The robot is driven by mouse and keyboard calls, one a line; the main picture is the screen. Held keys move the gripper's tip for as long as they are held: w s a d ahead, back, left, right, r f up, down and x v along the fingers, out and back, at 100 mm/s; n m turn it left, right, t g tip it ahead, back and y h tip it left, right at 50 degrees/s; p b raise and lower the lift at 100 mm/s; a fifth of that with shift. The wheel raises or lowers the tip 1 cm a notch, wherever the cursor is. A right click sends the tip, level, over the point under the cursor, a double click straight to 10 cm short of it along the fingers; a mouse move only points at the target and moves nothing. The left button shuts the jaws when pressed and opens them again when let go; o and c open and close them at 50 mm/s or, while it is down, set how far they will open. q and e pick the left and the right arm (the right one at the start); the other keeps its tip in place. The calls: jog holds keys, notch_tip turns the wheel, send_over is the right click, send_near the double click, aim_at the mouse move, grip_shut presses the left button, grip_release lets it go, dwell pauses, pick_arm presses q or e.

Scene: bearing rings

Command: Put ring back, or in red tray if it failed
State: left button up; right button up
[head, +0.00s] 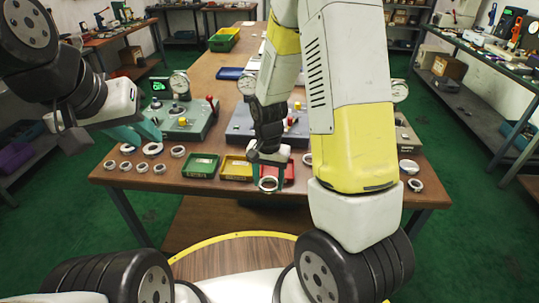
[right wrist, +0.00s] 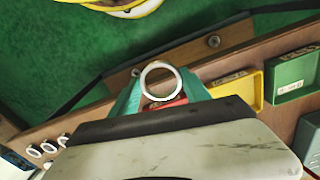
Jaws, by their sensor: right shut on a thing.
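My right gripper (head: 267,172) is shut on a metal ring (head: 268,190), held at the table's front edge by the red tray (head: 288,171). The right wrist view shows the ring (right wrist: 178,81) between the teal fingertips, with part of the red tray (right wrist: 168,103) behind it. The gripper hides much of that tray. My left gripper (head: 138,133) is over the table's left side, its teal fingers apart and nothing seen between them. Several loose rings lie below it, one of them a larger ring (head: 153,154). More rings (head: 409,166) lie at the right end.
A green tray (head: 200,166) and a yellow tray (head: 236,168) stand left of the red one. Behind them are a grey-green gauge station (head: 185,122) and a second station (head: 240,125), partly hidden by my right arm. A blue tray (head: 229,73) lies farther back.

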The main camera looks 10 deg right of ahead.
jog(key=w+d, duration=0.1)
jog(key=w, duration=0.2)
jog(key=w+d, duration=0.2)
jog(key=w, duration=0.2)
jog(key=w+d+f, duration=0.1)
jog(key=w+d, duration=0.1)
jog(key=w, duration=0.2)
jog(key=shift+d+f, duration=0.1)
jog(key=shift+d, duration=0.05)
jog(key=shift+f, duration=1.75)
jog(key=shift+f, duration=0.15)
jog(key=o, duration=1.3)
